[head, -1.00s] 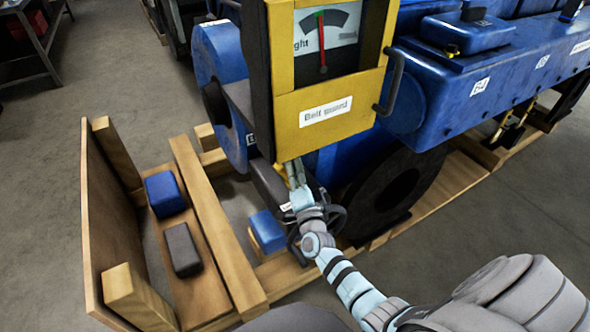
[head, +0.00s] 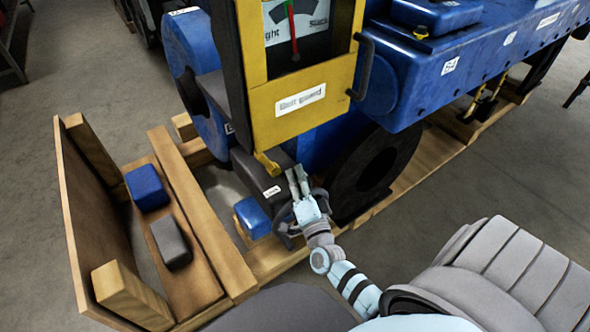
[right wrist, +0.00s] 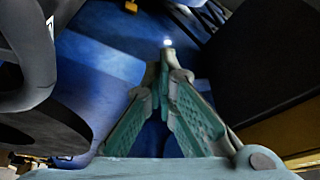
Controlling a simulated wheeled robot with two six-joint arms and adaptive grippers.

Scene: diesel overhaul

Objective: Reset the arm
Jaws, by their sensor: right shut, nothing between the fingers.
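My right gripper (head: 298,180) is in front of the engine, just below and to the right of the yellow belt guard's (head: 330,92) lower edge. Its fingers are together and empty. A small yellow tab (head: 266,163) under the guard is left of the fingers, apart from them. In the right wrist view the fingertips (right wrist: 166,62) meet, with blue engine surface behind them. A dial with a red needle (head: 292,35) shows in the guard's window. My left gripper is not in view.
A dark block with a white label (head: 271,190) and a black wheel (head: 372,172) are close to the gripper. A wooden crate frame (head: 205,215) holds a blue block (head: 147,188) and a grey block (head: 171,242). Open floor (head: 440,190) is at the right.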

